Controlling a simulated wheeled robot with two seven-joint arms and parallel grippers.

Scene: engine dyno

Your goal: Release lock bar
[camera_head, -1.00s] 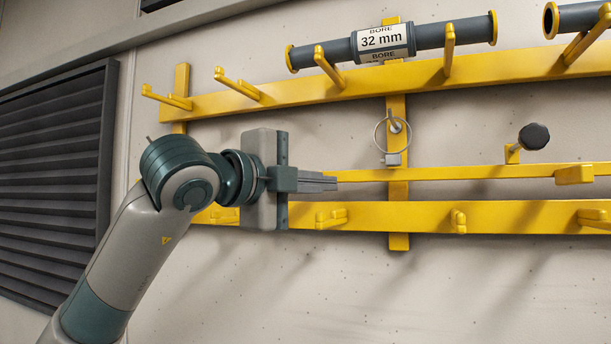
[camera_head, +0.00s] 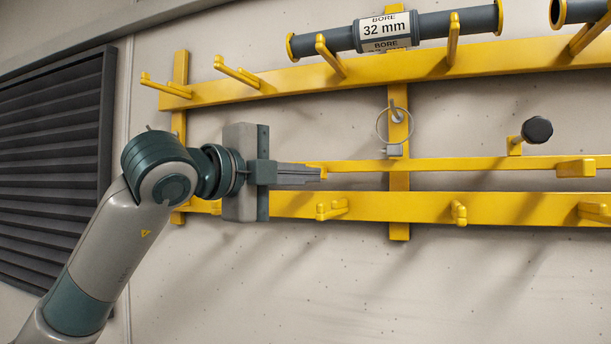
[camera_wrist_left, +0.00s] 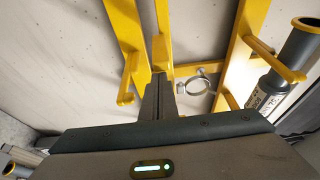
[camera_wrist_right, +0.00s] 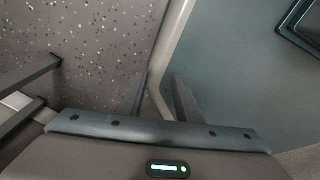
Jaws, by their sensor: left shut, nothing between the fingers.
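The lock bar (camera_head: 460,164) is a thin yellow bar running level between the two rack rails, with a black knob (camera_head: 537,130) on a short yellow stem at right. My left gripper (camera_head: 320,174) is shut and empty at the bar's left end, fingers pointing right along it. In the left wrist view, its closed fingertips (camera_wrist_left: 159,76) are close to the bar (camera_wrist_left: 162,35); I cannot tell if they touch. My right gripper (camera_wrist_right: 158,85) is open and empty, away from the rack.
The yellow upper rail (camera_head: 280,81) holds a grey spool labelled 32 mm (camera_head: 430,27), with another at the right edge. The lower rail (camera_head: 390,206) has several empty pegs. A dark louvred vent (camera_head: 50,160) is at left. The wall below the rack is clear.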

